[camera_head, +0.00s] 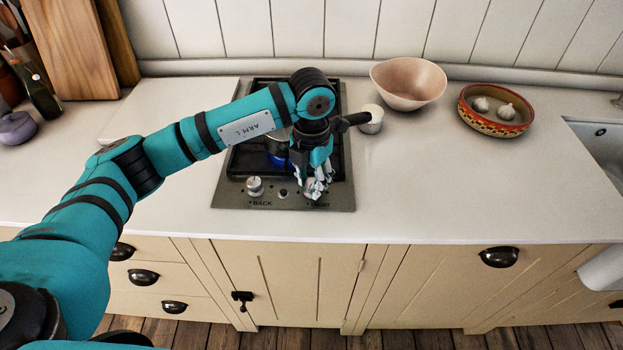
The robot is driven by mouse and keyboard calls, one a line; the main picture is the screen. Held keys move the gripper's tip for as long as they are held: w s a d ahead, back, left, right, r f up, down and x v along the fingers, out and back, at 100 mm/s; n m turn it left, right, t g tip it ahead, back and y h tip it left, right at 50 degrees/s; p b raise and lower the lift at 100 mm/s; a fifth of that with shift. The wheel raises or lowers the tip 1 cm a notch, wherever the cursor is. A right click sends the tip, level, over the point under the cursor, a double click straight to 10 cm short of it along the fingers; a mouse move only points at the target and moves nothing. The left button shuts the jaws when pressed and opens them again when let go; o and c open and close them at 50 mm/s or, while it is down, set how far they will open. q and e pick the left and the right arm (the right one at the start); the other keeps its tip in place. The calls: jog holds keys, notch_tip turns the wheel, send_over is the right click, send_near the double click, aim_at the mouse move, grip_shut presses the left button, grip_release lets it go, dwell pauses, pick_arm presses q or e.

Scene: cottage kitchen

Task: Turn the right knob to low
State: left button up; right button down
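The cooktop (226,196) is set in the counter, with its knobs on the front panel. My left gripper (319,187) is over the right end of this panel, pointing down at the right knob (310,193). The fingers hide most of that knob, so its setting cannot be read. I cannot tell whether the fingers are closed on it or only around it. The left knob (255,187) shows clearly above the word BACK. A blue flame (278,160) shows at a burner beside my gripper. My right gripper is not in view.
A pot (277,141) stands on the cooktop, partly behind my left arm. A small pale-topped container (372,118) is close right of the cooktop. A pink bowl (408,84) and a patterned dish (491,123) with garlic stand farther right. The front right counter (450,195) is clear.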

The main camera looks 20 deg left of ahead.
aim_at(311, 183)
pick_arm(q)
jog(key=shift+o, duration=0.8)
jog(key=shift+r, duration=0.1)
notch_tip(311, 183, up, 12)
